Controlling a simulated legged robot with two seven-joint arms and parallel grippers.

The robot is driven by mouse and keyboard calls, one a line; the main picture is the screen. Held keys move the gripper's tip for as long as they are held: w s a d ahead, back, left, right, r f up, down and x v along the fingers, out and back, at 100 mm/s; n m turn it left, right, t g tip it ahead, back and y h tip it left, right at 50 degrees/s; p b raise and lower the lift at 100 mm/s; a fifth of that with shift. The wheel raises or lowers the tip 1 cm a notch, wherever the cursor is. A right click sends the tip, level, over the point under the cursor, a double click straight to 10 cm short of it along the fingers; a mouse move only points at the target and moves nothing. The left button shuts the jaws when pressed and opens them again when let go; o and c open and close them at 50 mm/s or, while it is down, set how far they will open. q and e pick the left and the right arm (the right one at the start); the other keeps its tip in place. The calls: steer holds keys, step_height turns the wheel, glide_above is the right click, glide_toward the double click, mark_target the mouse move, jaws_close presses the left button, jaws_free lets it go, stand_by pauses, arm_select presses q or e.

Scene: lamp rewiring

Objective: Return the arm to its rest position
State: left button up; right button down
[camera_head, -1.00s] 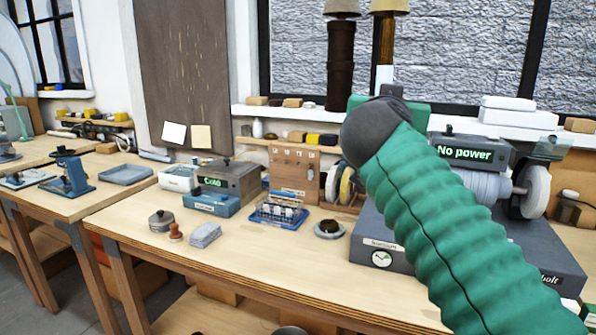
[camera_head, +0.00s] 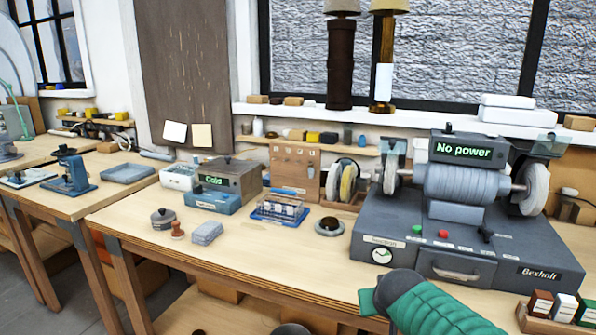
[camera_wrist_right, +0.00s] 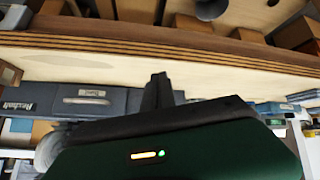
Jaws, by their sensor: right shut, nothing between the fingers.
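My right arm (camera_head: 430,305), in a green ribbed sleeve, is low at the bottom right of the head view, in front of the workbench's front edge. Its fingertips cannot be made out there. In the right wrist view my right gripper (camera_wrist_right: 158,90) shows as dark fingers, shut and empty, with the bench edge (camera_wrist_right: 160,47) behind it. It touches nothing that I can see. My left arm and gripper are not in view.
A grey bench grinder (camera_head: 460,240) marked "No power" stands at the right of the bench. A wooden rack of small bottles (camera_head: 550,322) is at the lower right, near my arm. The front middle of the bench (camera_head: 290,265) is clear.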

steer(key=s+d+f+g+y, duration=0.2)
steer(key=s+f+g, duration=0.4)
steer(key=s+f, duration=1.65)
step_height(320, 180, down, 10)
steer(key=s+b, duration=0.1)
steer(key=b, duration=0.9)
steer(key=w+p+v, duration=0.3)
steer(key=p+v, duration=1.1)
steer(key=p, duration=0.1)
steer(key=w+r+p+v, duration=0.1)
steer(key=w+p+v, duration=0.2)
steer(key=p+v, duration=1.1)
steer(key=shift+p+v, duration=0.35)
steer(key=shift+v, duration=0.45)
steer(key=c, duration=2.1)
jaws_free()
steer(key=shift+a, duration=0.1)
steer(key=shift+c, duration=0.2)
